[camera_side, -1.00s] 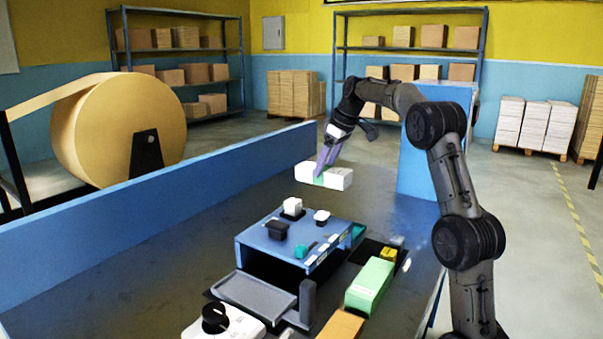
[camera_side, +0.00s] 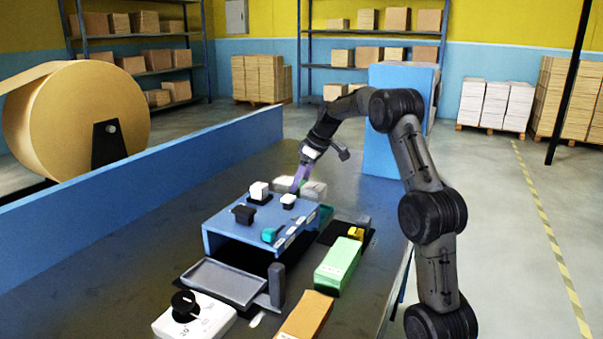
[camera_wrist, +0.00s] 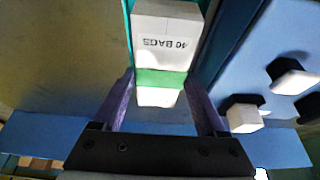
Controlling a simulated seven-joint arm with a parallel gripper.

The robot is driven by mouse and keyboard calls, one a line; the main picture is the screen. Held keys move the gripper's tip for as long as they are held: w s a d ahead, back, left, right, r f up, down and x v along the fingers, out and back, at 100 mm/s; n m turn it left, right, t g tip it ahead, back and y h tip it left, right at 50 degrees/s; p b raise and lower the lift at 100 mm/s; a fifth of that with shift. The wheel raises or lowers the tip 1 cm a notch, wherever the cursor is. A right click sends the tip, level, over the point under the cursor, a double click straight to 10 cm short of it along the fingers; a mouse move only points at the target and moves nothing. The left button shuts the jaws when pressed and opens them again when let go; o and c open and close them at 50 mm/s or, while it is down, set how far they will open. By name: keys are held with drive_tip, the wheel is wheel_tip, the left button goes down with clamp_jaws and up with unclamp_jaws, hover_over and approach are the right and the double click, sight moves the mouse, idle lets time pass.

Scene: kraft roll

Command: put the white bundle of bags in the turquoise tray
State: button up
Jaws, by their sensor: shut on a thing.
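The white bundle of bags (camera_side: 314,189) has a green band and a "40 BAGS" label, which reads in the wrist view (camera_wrist: 165,45). My gripper (camera_side: 297,186) is shut on it, with a purple finger on either side of the band in the wrist view (camera_wrist: 158,100). In the side view, the bundle is just behind the blue box, which hides its lower part. The turquoise tray (camera_side: 326,214) shows only partly beside the blue box. Turquoise edges flank the bundle in the wrist view (camera_wrist: 209,30). I cannot tell whether the bundle touches the tray.
The blue box (camera_side: 225,238) carries white, black and teal knobs close to my gripper. A dark tray with a yellow block (camera_side: 355,233), a green box (camera_side: 338,262) and an orange-brown box (camera_side: 305,316) stand to the right. A blue wall (camera_side: 150,185) edges the table.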

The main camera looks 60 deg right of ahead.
sight(302, 197)
drive_tip(key=shift+f, duration=2.05)
drive_tip(key=shift+f, duration=0.8)
idle(0.7)
drive_tip(key=o, duration=1.4)
